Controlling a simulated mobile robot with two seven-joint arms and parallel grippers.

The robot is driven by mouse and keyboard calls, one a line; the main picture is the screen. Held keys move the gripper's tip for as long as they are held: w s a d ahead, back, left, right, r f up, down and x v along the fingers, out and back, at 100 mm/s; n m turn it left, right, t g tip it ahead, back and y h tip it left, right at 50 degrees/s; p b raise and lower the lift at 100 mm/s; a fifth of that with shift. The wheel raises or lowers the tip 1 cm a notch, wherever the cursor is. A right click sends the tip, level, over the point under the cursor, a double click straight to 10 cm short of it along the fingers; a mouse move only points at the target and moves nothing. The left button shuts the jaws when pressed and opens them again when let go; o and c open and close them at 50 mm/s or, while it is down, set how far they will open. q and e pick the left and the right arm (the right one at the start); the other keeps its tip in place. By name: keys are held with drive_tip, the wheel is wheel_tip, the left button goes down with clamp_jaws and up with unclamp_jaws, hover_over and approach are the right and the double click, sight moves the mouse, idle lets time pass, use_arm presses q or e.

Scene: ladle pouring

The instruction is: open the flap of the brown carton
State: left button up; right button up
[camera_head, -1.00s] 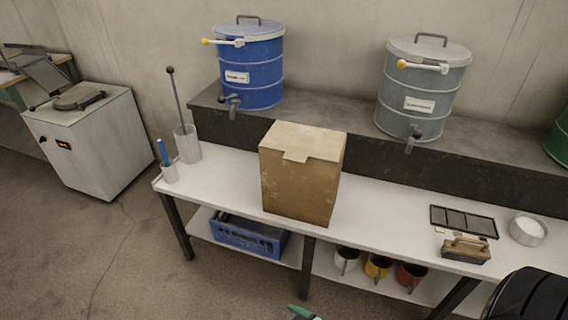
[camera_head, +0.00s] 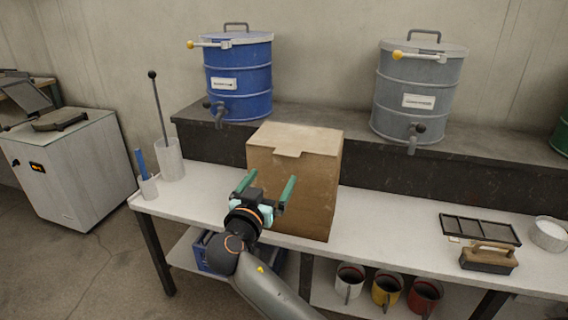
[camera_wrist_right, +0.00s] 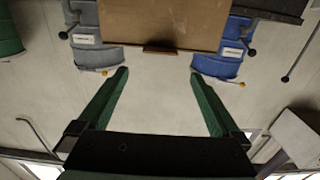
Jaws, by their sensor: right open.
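The brown carton (camera_head: 312,190) stands upright on the white table. Its top flap (camera_head: 298,138) lies closed, with a small tab (camera_head: 289,152) folded over the front edge. My right gripper (camera_head: 268,184) is in front of the carton's front face, below the tab, with its two green fingers spread and nothing between them. In the right wrist view the open fingers (camera_wrist_right: 160,75) point towards the carton (camera_wrist_right: 165,22), whose tab (camera_wrist_right: 160,50) shows at its edge; the picture looks upside down. I cannot tell whether the fingers touch the carton. My left gripper is out of view.
A blue drum (camera_head: 238,80) and a grey drum (camera_head: 418,90) stand on the raised shelf behind the carton. A cup with a rod (camera_head: 170,160) stands at left. A brush (camera_head: 488,258) and dark tray (camera_head: 480,229) lie at right. The table between is clear.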

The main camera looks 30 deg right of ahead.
sight(286, 156)
drive_tip(key=x, duration=1)
drive_tip(key=shift+w+d, duration=0.15)
drive_tip(key=shift+w, duration=0.05)
clamp_jaws()
idle(0.4)
